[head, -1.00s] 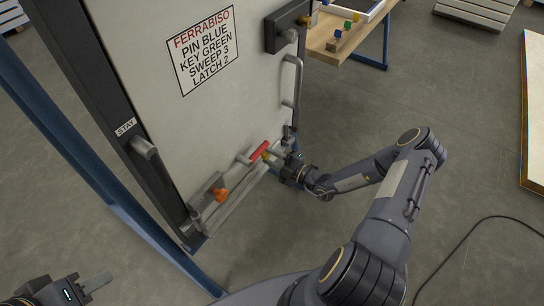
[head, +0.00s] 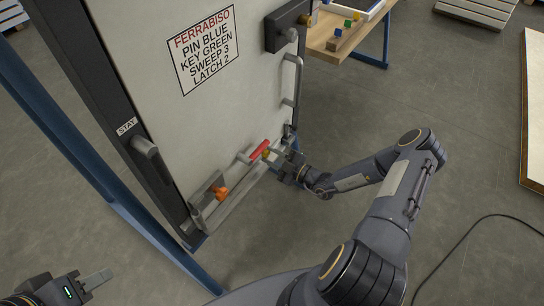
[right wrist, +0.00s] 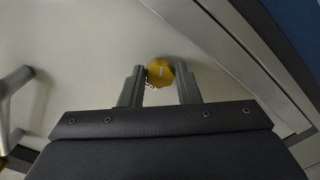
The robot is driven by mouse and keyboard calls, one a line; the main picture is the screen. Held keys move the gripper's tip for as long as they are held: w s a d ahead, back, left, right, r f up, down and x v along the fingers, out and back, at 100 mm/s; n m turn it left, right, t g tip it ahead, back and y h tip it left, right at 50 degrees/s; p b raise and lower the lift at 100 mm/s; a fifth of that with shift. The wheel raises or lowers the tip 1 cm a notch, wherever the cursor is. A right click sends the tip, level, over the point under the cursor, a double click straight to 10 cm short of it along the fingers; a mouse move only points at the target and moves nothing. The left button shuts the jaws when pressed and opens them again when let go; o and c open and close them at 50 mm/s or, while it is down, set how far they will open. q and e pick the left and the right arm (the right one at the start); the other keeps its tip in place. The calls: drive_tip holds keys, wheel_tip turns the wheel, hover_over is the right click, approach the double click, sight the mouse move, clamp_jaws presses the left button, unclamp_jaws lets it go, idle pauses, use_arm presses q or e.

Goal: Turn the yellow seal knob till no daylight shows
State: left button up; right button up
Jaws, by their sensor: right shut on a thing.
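The yellow seal knob (head: 266,154) sits low on the pale door panel, beside a red bar (head: 259,147). In the right wrist view the knob (right wrist: 160,72) is faceted with a pale mark on its face. It lies between the fingertips of my right gripper (right wrist: 161,80), which is shut on it. In the head view my right gripper (head: 273,156) reaches the knob from the right and partly covers it. My left gripper (head: 98,279) is low at the left, away from the door; its finger gap cannot be made out. I cannot tell whether daylight shows at the door's bottom edge.
The door panel (head: 155,45) carries a printed sign (head: 203,48), a vertical handle (head: 297,80) and an orange knob (head: 221,192) lower left. A STAY lever (head: 145,147) is on the dark frame. A wooden table (head: 340,35) stands behind. Floor at right is mostly clear.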

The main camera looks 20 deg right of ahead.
drive_tip(key=o, duration=1)
drive_tip(key=shift+c, duration=0.2)
drive_tip(key=v, duration=0.7)
drive_tip(key=shift+s+d, duration=0.15)
drive_tip(key=shift+s, duration=0.25)
